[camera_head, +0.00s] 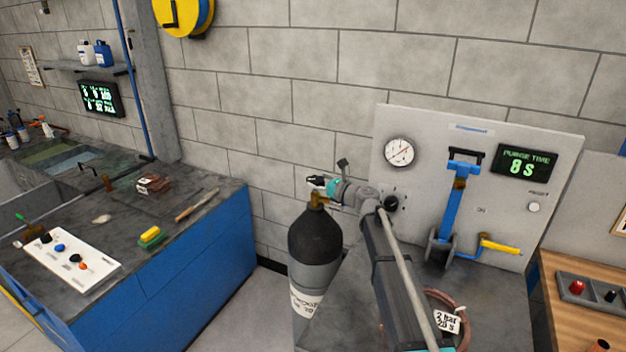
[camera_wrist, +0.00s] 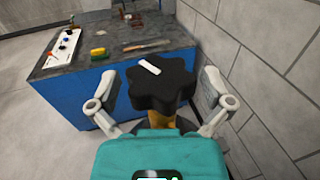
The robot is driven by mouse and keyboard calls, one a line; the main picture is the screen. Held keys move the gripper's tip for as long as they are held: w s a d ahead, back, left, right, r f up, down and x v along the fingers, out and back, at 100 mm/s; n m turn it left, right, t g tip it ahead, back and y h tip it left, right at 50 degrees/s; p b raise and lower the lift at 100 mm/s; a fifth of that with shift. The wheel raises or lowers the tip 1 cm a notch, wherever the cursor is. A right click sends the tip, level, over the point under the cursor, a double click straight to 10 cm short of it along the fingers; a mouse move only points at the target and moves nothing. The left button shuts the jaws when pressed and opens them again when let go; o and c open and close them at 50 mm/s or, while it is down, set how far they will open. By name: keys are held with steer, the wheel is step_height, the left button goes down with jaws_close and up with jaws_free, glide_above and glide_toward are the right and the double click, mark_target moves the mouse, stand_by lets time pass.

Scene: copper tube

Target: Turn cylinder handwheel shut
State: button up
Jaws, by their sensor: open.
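The gas cylinder (camera_head: 314,240) stands upright on the floor, with a black shoulder, grey body and a white label. A brass valve (camera_head: 317,200) is at its top. The black lobed handwheel (camera_wrist: 160,88) with a white mark sits between the two fingers of my gripper (camera_wrist: 158,78) in the wrist view. The fingers are spread on either side of the wheel, and gaps show between them and its rim. In the head view my gripper (camera_head: 318,184) is at the cylinder's top and mostly covers the wheel.
A panel carries a gauge (camera_head: 399,151), a blue lever (camera_head: 458,200), a yellow handle (camera_head: 499,246) and a display (camera_head: 526,165) reading "PURGE TIME 8 S". A blue-sided bench (camera_head: 190,275) stands left. A copper coil (camera_head: 455,305) with a tag lies right of my arm. The block wall is close behind.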

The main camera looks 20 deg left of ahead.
steer(key=shift+w+a, duration=0.2)
steer(key=shift+a, duration=0.25)
steer(key=shift+c, duration=0.3)
